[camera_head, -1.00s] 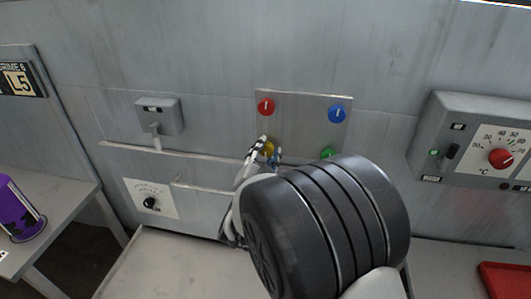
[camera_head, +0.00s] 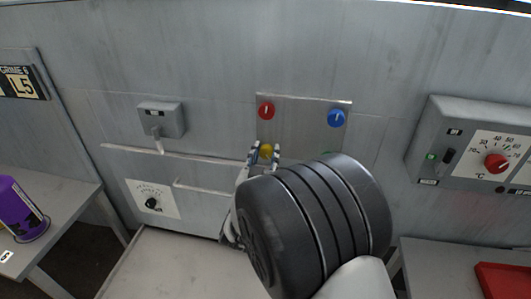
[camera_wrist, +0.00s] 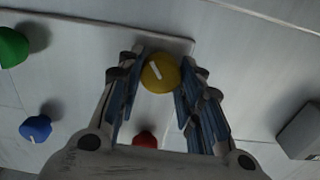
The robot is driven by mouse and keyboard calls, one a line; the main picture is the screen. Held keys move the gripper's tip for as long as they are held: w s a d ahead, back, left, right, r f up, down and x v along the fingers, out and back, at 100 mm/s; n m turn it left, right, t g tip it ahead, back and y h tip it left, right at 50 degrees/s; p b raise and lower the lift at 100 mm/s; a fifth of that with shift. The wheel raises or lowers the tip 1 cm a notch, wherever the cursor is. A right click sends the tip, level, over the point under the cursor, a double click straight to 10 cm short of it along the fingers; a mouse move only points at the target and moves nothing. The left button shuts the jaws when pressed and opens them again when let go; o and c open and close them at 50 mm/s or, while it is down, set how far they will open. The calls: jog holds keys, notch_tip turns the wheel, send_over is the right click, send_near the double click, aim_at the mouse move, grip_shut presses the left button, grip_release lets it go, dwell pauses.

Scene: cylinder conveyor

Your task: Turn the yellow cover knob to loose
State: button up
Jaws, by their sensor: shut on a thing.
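The yellow cover knob (camera_head: 265,151) is on a metal wall panel (camera_head: 300,130), at its lower left, below a red knob. In the wrist view the yellow knob (camera_wrist: 160,74) lies between the blue-padded fingers, with a short slanted white mark on its face. My gripper (camera_head: 264,148) is shut on the yellow knob, one finger on each side. In the wrist view the gripper (camera_wrist: 163,72) shows both fingers along the knob's sides. The body of my arm hides the area below the knob in the head view.
Red (camera_head: 266,111) and blue (camera_head: 336,118) knobs are on the same panel. The green knob (camera_wrist: 13,46) is mostly hidden in the head view. A control box (camera_head: 475,145) is at right, a small switch box (camera_head: 160,120) at left. A purple cylinder (camera_head: 18,208) stands on the left table.

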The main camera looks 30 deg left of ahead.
jog(key=n+p, duration=0.3)
jog(key=n, duration=0.4)
jog(key=shift+a, duration=0.1)
jog(key=n+p, duration=0.3)
jog(key=n, duration=0.3)
jog(key=shift+n, duration=0.4)
jog(key=n+p, duration=0.3)
jog(key=n, duration=0.3)
jog(key=n+p, duration=0.2)
jog(key=n, duration=0.4)
jog(key=shift+f+n, duration=0.15)
jog(key=shift+n, duration=0.25)
jog(key=shift+p, duration=0.3)
jog(key=o, duration=1.1)
jog(key=shift+c, duration=0.2)
jog(key=shift+s, duration=0.15)
